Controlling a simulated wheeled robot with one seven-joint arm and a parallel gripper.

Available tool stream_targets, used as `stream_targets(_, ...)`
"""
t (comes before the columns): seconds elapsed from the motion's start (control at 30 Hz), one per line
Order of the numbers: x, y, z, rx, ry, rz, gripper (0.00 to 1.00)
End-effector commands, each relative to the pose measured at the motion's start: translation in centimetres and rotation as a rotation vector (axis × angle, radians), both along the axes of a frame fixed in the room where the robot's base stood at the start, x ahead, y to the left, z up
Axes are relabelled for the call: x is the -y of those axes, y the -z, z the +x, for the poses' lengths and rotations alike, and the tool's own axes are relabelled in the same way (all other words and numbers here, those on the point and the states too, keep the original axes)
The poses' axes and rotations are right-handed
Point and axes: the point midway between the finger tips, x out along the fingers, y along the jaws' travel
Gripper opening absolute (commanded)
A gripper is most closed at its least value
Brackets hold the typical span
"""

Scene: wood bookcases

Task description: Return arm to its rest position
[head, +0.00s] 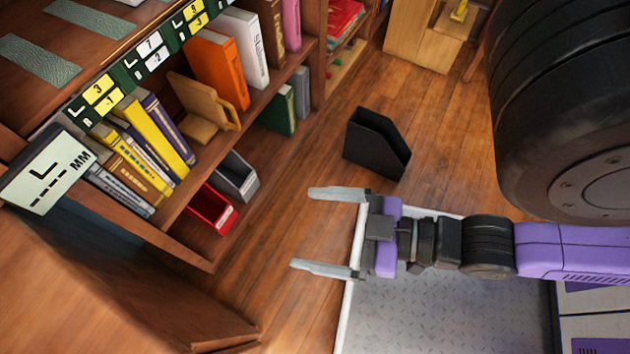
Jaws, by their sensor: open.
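My gripper (324,231) shows in the head view with its two grey fingers wide apart and nothing between them. It points left, towards the wood bookcase (195,250). The fingers reach past the edge of my metal base plate, over the wood floor. My purple and black arm stretches in from the right edge. A large black rounded part of my arm fills the upper right and hides what is behind it.
A black magazine holder (372,142) stands on the floor beyond my gripper. The bookcase holds several books, a wooden bookend (203,105), a red bin (211,208) and a grey bin (236,176). A wooden stand (425,35) is at the back. Floor between is clear.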

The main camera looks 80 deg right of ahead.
Motion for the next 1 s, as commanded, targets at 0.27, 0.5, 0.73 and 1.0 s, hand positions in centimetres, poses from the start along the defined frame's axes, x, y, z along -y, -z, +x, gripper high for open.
stream_targets(0.27, 0.0, -2.7, 0.0, -0.001, 0.001, 0.000, 0.99)
stream_targets(0.5, 0.0, -9.1, 0.0, -0.001, 0.001, 0.000, 0.99)
stream_targets(0.73, 0.0, -15.7, 0.0, -0.001, 0.001, 0.000, 0.99)
stream_targets(1.0, 0.0, -23.4, 0.0, -0.001, 0.001, 0.000, 0.99)
